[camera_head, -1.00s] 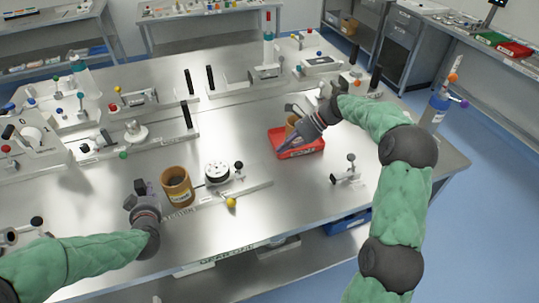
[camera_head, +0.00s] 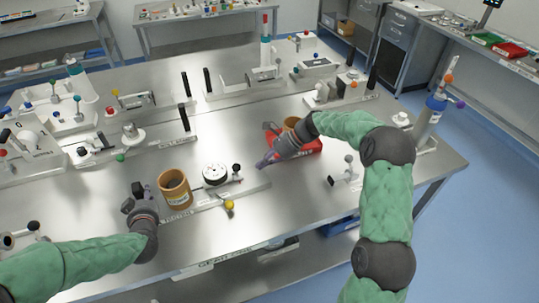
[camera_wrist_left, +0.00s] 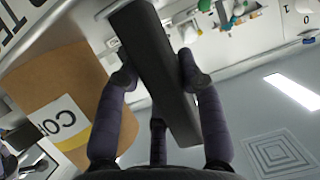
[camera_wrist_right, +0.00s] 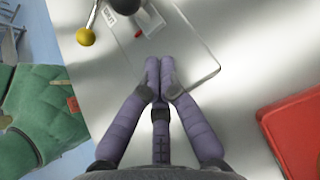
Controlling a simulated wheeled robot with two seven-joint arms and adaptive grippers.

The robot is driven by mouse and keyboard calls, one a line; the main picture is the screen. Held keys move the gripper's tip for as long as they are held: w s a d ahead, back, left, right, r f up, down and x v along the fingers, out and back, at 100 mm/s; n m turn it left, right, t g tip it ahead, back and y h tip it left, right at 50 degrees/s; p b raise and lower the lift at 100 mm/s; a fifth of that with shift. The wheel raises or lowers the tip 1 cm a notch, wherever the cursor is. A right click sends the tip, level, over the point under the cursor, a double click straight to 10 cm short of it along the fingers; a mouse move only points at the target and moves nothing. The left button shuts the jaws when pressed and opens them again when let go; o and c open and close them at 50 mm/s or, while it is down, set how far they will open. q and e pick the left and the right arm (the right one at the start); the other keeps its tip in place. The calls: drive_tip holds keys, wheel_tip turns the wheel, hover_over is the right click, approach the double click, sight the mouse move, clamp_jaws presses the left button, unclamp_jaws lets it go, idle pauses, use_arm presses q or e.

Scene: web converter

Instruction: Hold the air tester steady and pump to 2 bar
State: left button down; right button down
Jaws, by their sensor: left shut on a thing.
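The air tester has a brown cylinder (camera_head: 174,192), a round white gauge (camera_head: 214,173), a black knob (camera_head: 237,168) and a yellow knob (camera_head: 229,205) along a metal base (camera_head: 255,189). Its gauge reading is too small to tell. My left gripper (camera_head: 134,200) stands at the left of the cylinder. In the left wrist view it (camera_wrist_left: 158,78) is shut on a dark bar (camera_wrist_left: 150,60) beside the labelled cylinder (camera_wrist_left: 60,90). My right gripper (camera_head: 264,162) is right of the gauge, apart from the tester. In the right wrist view its fingertips (camera_wrist_right: 160,72) are together and empty.
A small metal fixture (camera_head: 345,175) stands to the right. Several other fixtures fill the table's back and left.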

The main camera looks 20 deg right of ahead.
drive_tip(key=shift+w+a+r, duration=0.1)
drive_tip(key=shift+a+r, duration=0.05)
drive_tip(key=shift+a, duration=0.5)
drive_tip(key=shift+w+a+r, duration=0.1)
drive_tip(key=shift+a, duration=0.5)
drive_tip(key=shift+w+a+r, duration=0.1)
drive_tip(key=shift+a, duration=0.6)
drive_tip(key=shift+a+r, duration=0.1)
drive_tip(key=shift+a, duration=0.65)
drive_tip(key=d, duration=0.4)
drive_tip(key=shift+s+d+f, duration=0.2)
drive_tip(key=shift+s+d, duration=0.15)
drive_tip(key=shift+d, duration=0.05)
drive_tip(key=v, duration=0.9)
drive_tip(key=shift+r, duration=0.2)
